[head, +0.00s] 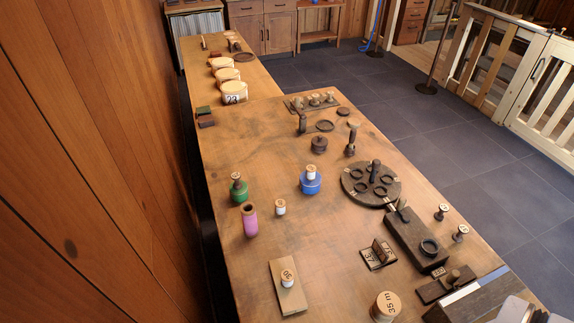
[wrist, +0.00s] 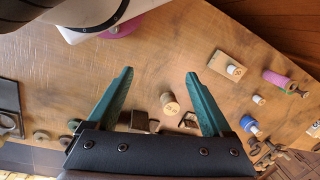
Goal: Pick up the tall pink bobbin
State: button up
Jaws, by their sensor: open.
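The tall pink bobbin (head: 250,221) stands on the left part of the wooden bench in the head view, with a brownish top. It also shows at the right of the wrist view (wrist: 275,77). My gripper (wrist: 160,73) is open, with two green fingers spread wide and nothing between their tips but bench surface. The bobbin is well to the right of the fingers in the wrist view, apart from them. The fingers are not clearly seen in the head view.
A green spool (head: 239,189) stands close behind the bobbin. A small white spool (head: 280,207) and a blue spool (head: 311,181) are to its right. A plank (head: 292,302) bearing a small spool lies in front, near a wide "35 m" spool (head: 385,306). A wood wall rises left.

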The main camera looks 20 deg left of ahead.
jog(key=w+a+f+n+t, duration=0.25)
jog(key=w+a, duration=0.25)
jog(key=w, duration=0.4)
jog(key=n+t+y, duration=0.6)
jog(key=n+t, duration=0.3)
jog(key=n, duration=0.1)
send_near(248, 208)
jog(key=x, duration=1.1)
jog(key=shift+w+a+f, duration=0.15)
jog(key=shift+w+a, duration=0.1)
grip_shut()
